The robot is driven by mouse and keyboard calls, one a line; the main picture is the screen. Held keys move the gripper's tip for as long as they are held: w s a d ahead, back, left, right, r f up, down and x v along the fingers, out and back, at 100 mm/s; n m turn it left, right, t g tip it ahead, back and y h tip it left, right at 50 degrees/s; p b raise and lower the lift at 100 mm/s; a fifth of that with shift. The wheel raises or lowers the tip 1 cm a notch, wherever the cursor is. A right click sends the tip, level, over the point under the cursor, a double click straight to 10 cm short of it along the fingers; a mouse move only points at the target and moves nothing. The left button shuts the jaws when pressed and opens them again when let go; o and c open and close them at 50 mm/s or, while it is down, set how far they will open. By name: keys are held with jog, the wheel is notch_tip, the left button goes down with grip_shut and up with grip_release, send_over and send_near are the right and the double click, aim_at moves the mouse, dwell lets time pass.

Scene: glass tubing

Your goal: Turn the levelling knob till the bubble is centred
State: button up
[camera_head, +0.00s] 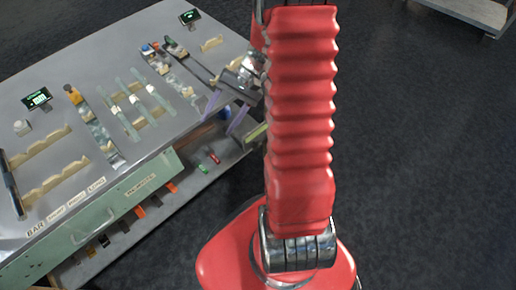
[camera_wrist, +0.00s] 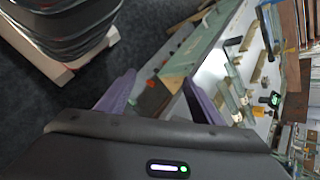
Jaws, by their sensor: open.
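My gripper (camera_head: 224,113) is at the right edge of the grey workbench (camera_head: 75,67) in the head view, its two purple fingers spread apart with nothing between them. In the wrist view my gripper (camera_wrist: 159,78) is also open, and the bench's green drawer front (camera_wrist: 208,52) lies beyond the fingers. I cannot pick out the levelling knob or its bubble for certain in either view.
Two dark displays with green readouts, one at left (camera_head: 37,98) and one at the far end (camera_head: 190,16), stand on the bench. Wooden racks (camera_head: 55,182) and glass tubes (camera_head: 130,108) occupy the top. A lower shelf (camera_head: 207,168) holds small coloured items. Dark floor (camera_head: 430,150) is open at right.

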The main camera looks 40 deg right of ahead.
jog(key=s+d+f+m+t+y, duration=0.1)
jog(key=d+f+m+t+y, duration=0.25)
jog(key=f, duration=0.75)
jog(key=d+f+m+t, duration=0.3)
jog(key=d+f+m, duration=0.25)
jog(key=f, duration=0.45)
jog(key=s+d+f+m+t+h, duration=0.1)
jog(key=s+f+m+t+h, duration=0.25)
jog(key=f, duration=0.65)
jog(key=s+d+f+m+t+h, duration=0.1)
jog(key=s+f+m+t+h, duration=0.3)
jog(key=f, duration=0.7)
jog(key=m+t+h, duration=0.3)
jog(key=h, duration=0.3)
send_near(258, 148)
jog(key=s, duration=0.4)
jog(key=shift+s+f, duration=0.1)
jog(key=shift+f, duration=0.15)
jog(key=shift+w+d, duration=0.2)
jog(key=shift+w, duration=2.1)
jog(key=shift+w+d, duration=0.15)
jog(key=shift+w, duration=2.15)
jog(key=shift+w+d, duration=0.2)
jog(key=shift+w, duration=2.1)
jog(key=shift+c, duration=0.5)
